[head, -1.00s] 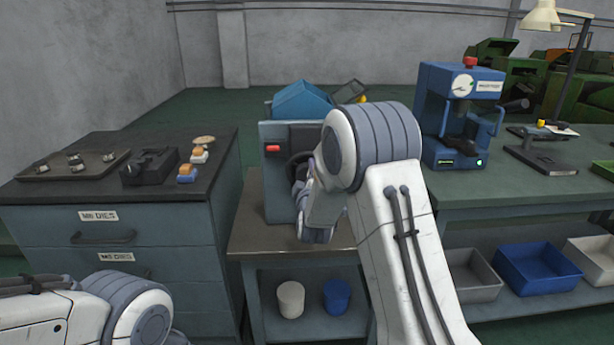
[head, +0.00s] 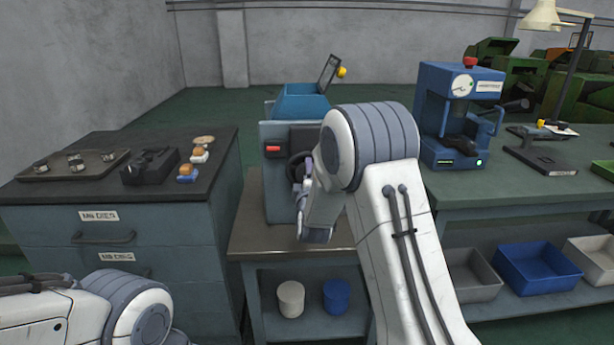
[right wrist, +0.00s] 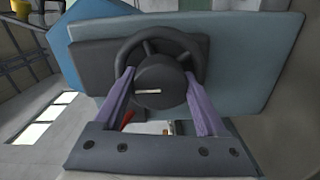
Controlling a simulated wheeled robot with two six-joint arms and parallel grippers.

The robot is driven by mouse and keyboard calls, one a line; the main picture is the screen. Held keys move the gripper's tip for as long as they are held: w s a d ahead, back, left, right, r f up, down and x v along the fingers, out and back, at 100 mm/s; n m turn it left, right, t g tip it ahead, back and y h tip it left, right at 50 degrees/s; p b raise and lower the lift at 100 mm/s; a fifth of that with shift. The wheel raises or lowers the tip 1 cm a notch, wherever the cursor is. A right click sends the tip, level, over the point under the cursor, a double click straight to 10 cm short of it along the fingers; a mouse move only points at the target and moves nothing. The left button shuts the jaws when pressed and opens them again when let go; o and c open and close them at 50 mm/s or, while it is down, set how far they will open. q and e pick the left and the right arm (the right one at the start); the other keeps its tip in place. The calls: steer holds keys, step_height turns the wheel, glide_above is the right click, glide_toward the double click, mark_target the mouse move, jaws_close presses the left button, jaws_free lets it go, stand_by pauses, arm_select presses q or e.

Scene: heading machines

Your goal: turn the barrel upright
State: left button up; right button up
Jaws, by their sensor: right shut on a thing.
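The blue barrel (head: 302,103) sits behind the grey-blue machine housing (head: 276,170), with its upper part showing above it. Its top edge looks about level; the lower part is hidden. A dark lid or flap (head: 328,72) with a yellow knob stands up steeply at its right. My right gripper (head: 304,172) is at the front of the housing, mostly hidden by my own arm. In the right wrist view its fingers (right wrist: 158,76) are shut on the round hub of the black handwheel (right wrist: 150,40), one on each side. The hub's pale mark lies nearly level. My left gripper is out of view.
The machine stands on a low bench (head: 255,240) holding a white tub (head: 290,298) and a blue tub (head: 336,296) below. A drawer cabinet (head: 90,225) is close at left. A blue press (head: 455,115) stands on the right bench.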

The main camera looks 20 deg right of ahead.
steer(key=o, duration=1.3)
steer(key=shift+a, duration=0.1)
steer(key=shift+s, duration=0.1)
steer(key=v, duration=1)
steer(key=shift+s+b, duration=0.1)
steer(key=shift+b, duration=0.25)
steer(key=x, duration=1)
steer(key=shift+w+p, duration=0.3)
steer(key=shift+p, duration=0.05)
